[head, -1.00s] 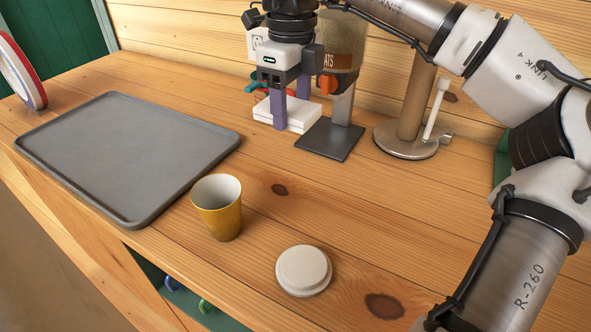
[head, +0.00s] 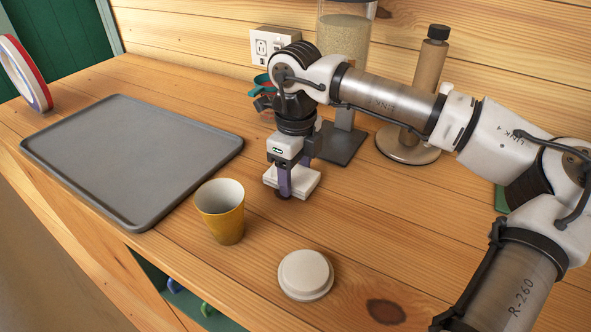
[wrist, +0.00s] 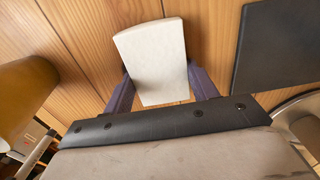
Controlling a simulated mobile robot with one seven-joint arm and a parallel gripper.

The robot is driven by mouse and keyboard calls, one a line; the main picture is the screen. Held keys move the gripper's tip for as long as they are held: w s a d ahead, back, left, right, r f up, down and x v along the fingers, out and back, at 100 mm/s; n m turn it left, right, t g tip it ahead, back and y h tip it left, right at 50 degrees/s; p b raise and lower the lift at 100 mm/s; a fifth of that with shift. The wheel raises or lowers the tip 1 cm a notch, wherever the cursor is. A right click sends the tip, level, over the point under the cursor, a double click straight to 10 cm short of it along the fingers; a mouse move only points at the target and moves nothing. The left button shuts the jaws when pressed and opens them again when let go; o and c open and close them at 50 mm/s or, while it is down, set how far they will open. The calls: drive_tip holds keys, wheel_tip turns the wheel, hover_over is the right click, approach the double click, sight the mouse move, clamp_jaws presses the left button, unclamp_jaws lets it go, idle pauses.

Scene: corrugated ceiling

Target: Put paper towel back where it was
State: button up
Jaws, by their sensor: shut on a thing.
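The paper towel (head: 307,182) appears as a white, flat, folded-looking block. My gripper (head: 292,184) points down and is shut on it, with a purple finger against its near side. In the wrist view the paper towel (wrist: 155,55) sits between the two purple fingers of my gripper (wrist: 158,92). The block is over the wooden counter, behind and right of the yellow cup. I cannot tell whether it touches the counter. My wrist and arm hide part of what is behind it.
The yellow cup (head: 226,226) and a round white lid (head: 305,276) stand in front. A grey tray (head: 90,180) lies left. Behind are a dispenser with a dark base (head: 343,146) and an upright brown cylinder on a round metal base (head: 408,153).

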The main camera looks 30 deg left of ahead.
sight(296, 175)
drive_tip(key=shift+f, duration=0.15)
drive_tip(key=o, duration=1)
drive_tip(key=shift+o, duration=0.2)
wheel_tip(296, 175, up, 12)
drive_tip(key=shift+r, duration=0.2)
